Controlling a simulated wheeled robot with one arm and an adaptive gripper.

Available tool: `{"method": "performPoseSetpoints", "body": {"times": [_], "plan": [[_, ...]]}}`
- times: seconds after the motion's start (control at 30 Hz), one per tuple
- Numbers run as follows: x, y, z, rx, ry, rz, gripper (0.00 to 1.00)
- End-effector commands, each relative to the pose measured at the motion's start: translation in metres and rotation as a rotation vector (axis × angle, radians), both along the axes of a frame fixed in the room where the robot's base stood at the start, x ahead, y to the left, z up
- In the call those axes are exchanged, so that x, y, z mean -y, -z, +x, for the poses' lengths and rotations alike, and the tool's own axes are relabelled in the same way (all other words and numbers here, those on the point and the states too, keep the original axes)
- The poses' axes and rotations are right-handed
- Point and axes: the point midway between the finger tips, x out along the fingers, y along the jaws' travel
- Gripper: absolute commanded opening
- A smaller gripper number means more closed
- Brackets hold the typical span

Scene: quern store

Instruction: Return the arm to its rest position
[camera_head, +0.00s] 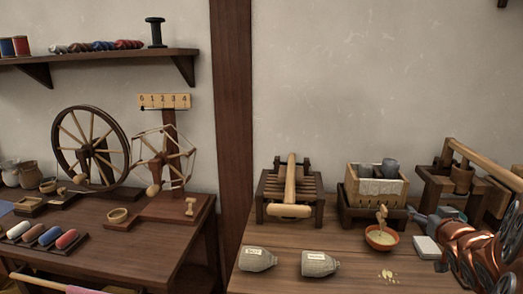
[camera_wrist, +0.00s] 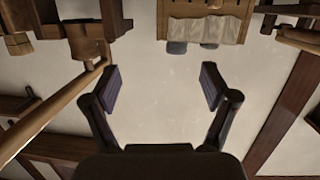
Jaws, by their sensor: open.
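My arm (camera_head: 478,258) enters the head view at the lower right, over the right table. My gripper (camera_wrist: 156,87) shows in the wrist view with its two dark fingers wide apart and nothing between them. In the head view its grey end (camera_head: 420,216) is small, just right of an orange bowl (camera_head: 382,239). The wrist view appears upside down and looks toward the pale wall and the wooden things along the back of the table.
A wooden crate (camera_head: 382,170) and a slatted wooden frame (camera_head: 268,203) stand at the table's back. A wooden stand (camera_head: 437,185) is close behind my arm. Two grey jars (camera_head: 320,263) lie at the front. A pale block (camera_head: 427,247) sits beside my arm.

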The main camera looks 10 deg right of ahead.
Motion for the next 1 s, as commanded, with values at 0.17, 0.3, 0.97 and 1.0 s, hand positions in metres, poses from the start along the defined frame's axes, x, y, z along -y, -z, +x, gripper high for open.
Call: {"method": "performPoseSetpoints", "body": {"times": [0.17, 0.3, 0.97, 1.0], "plan": [[-0.025, 0.022, 0.005, -0.139, 0.027, 0.024, 0.85], [-0.055, 0.045, -0.001, -0.289, 0.051, 0.056, 0.85], [-0.262, 0.132, -0.137, -1.072, -0.051, 0.273, 0.85], [-0.276, 0.134, -0.150, -1.120, -0.070, 0.284, 0.85]]}}
